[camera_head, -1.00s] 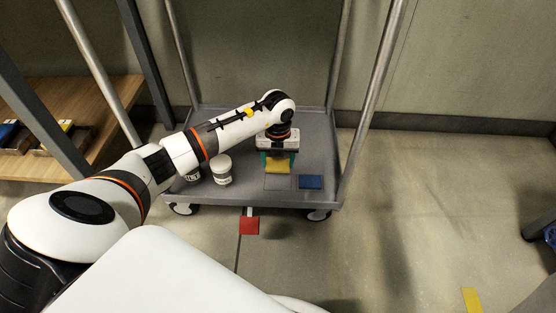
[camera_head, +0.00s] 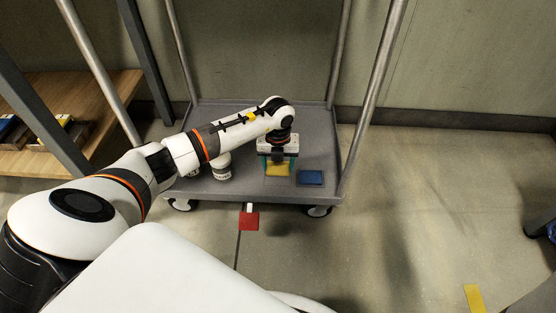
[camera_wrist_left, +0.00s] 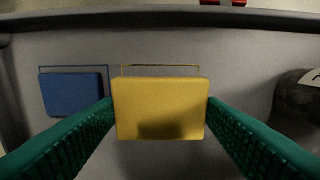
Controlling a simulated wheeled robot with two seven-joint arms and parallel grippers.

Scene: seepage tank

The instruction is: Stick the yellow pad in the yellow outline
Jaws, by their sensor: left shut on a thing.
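My left gripper (camera_head: 278,165) is shut on the yellow pad (camera_head: 279,170), low over the grey cart deck. In the left wrist view, the yellow pad (camera_wrist_left: 160,108) sits between the green fingertips (camera_wrist_left: 160,112). The thin yellow outline (camera_wrist_left: 160,66) shows past the pad's top edge. The rest of the outline is hidden behind the pad, and its top line lies a little beyond the pad. I cannot tell whether the pad touches the deck. My right gripper is not in view.
A blue pad (camera_head: 310,178) lies beside the yellow pad, offset from its blue outline (camera_wrist_left: 75,66). A white cup (camera_head: 222,168) stands left on the cart deck (camera_head: 240,192). A red piece (camera_head: 249,221) is at the cart's front edge. Metal posts (camera_head: 372,100) rise at the cart's corners.

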